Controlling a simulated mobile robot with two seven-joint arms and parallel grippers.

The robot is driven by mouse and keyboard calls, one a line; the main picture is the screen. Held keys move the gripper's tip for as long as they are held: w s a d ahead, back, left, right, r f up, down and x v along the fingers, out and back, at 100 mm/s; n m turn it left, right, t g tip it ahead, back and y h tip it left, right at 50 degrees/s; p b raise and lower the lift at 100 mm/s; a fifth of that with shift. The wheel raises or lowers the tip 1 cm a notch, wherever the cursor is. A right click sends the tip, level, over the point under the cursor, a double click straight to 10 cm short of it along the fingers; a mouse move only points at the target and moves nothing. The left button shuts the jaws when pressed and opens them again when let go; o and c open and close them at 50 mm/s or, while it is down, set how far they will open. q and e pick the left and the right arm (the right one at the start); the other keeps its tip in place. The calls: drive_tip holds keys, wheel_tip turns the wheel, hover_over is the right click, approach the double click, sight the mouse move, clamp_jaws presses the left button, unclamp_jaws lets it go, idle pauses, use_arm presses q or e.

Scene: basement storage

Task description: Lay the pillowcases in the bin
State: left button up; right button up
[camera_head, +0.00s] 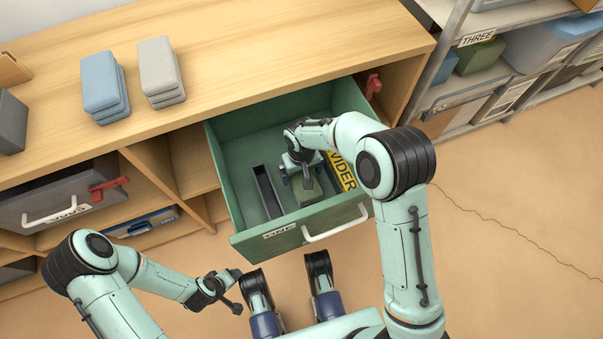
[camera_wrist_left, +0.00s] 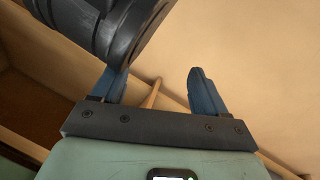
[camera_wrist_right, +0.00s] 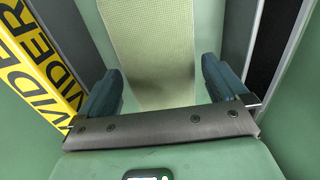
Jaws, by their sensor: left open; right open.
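The bin is an open green drawer (camera_head: 222,180) with a label and a white handle on its front, pulled out of the wooden cabinet. A green folded cloth (camera_head: 306,195), possibly a pillowcase, lies inside it. My right gripper (camera_head: 297,180) is open, low in the drawer and just over this cloth. In the right wrist view a pale green woven cloth (camera_wrist_right: 150,35) shows beyond and between the fingers, not gripped. A blue folded stack (camera_head: 103,85) and a grey folded stack (camera_head: 160,70) lie on the cabinet top. My left gripper (camera_head: 236,290) is open and empty over the floor.
A yellow divider (camera_head: 342,170) stands right of the green cloth, and a dark narrow tray (camera_head: 267,190) stands left of it. A grey drawer (camera_head: 50,202) with a red latch sits at left. Shelving with bins (camera_head: 480,55) stands at right. Much of the cabinet top is clear.

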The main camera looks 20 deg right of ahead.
wheel_tip(320, 180, up, 6)
drive_tip(key=shift+r+p, duration=0.15)
drive_tip(key=shift+p, duration=0.65)
use_arm(q)
drive_tip(key=shift+t, duration=0.3)
drive_tip(key=shift+w+d+r+p, duration=0.15)
drive_tip(key=shift+d+r, duration=0.15)
drive_tip(key=shift+r, duration=0.4)
drive_tip(key=shift+w+d+r+p, duration=0.1)
drive_tip(key=shift+d+r+p, duration=0.15)
drive_tip(key=shift+r, duration=0.5)
drive_tip(key=shift+w+d+r+p, duration=0.1)
drive_tip(key=shift+d+r, duration=0.2)
drive_tip(key=shift+r, duration=0.4)
use_arm(e)
drive_tip(key=shift+r, duration=2.25)
